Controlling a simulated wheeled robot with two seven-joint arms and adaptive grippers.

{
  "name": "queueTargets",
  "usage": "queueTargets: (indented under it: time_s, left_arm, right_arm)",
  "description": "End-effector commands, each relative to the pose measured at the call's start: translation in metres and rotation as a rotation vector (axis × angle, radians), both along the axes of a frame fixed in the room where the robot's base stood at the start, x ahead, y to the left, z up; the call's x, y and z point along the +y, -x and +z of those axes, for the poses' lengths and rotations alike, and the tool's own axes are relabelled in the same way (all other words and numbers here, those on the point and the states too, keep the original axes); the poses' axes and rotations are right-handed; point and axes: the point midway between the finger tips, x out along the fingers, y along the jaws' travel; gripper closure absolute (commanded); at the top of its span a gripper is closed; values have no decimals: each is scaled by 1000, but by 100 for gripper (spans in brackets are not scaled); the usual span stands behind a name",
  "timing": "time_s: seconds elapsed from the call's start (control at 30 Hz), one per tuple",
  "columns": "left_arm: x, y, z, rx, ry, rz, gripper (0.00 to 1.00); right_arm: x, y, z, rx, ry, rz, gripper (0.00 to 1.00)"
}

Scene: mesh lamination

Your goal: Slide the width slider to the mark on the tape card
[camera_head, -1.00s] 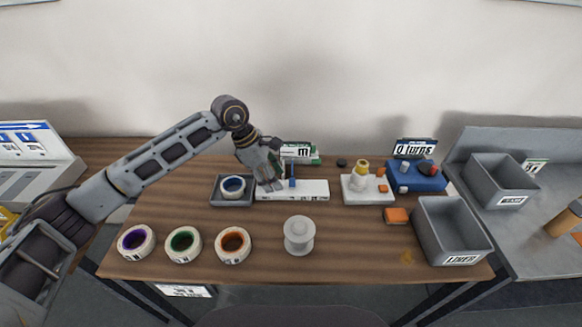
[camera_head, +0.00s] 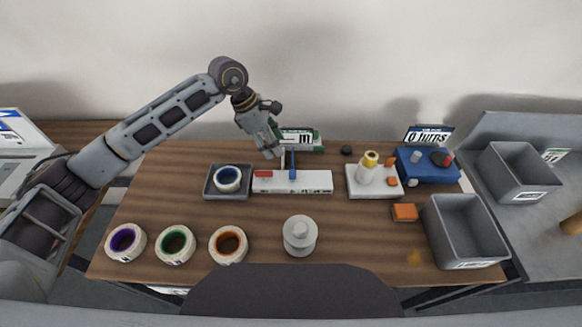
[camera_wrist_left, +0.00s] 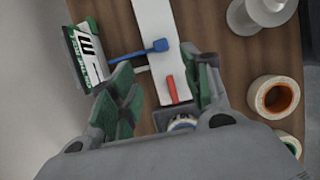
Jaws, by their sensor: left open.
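A white rail (camera_head: 315,182) lies on the table with a blue upright piece (camera_head: 292,168) near its middle and a red piece (camera_head: 264,174) near its left end. In the left wrist view the blue piece (camera_wrist_left: 154,47) and the red piece (camera_wrist_left: 172,90) show apart along the rail (camera_wrist_left: 154,18). I cannot tell which is the width slider. A green-framed white card (camera_head: 297,137) with black lettering stands behind the rail. My left gripper (camera_head: 271,155) is open and empty above the rail's left part; its green fingers (camera_wrist_left: 160,97) spread either side of the red piece in that view.
A grey tray (camera_head: 211,194) with a blue-cored roll is left of the rail. Purple, green and orange rolls (camera_head: 228,244) and a pale spool (camera_head: 299,236) stand in front. A white block (camera_head: 365,187), a blue unit (camera_head: 433,176) and a grey bin (camera_head: 463,252) are right.

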Motion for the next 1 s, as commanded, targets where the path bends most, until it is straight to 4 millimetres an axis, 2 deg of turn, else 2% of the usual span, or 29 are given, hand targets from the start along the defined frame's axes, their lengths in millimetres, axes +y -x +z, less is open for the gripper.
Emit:
queueTargets:
  time_s: [0.47,0.67,1.0]
  left_arm:
    - [-3,0,-8,2,-1,-1,52]
    - [-11,1,-25,3,0,-1,52]
    - [-28,0,-66,2,-1,0,52]
  right_arm:
    - [-2,4,2,5,2,1,24]
    - [-3,2,6,3,4,2,24]
    - [-4,1,15,2,5,2,24]
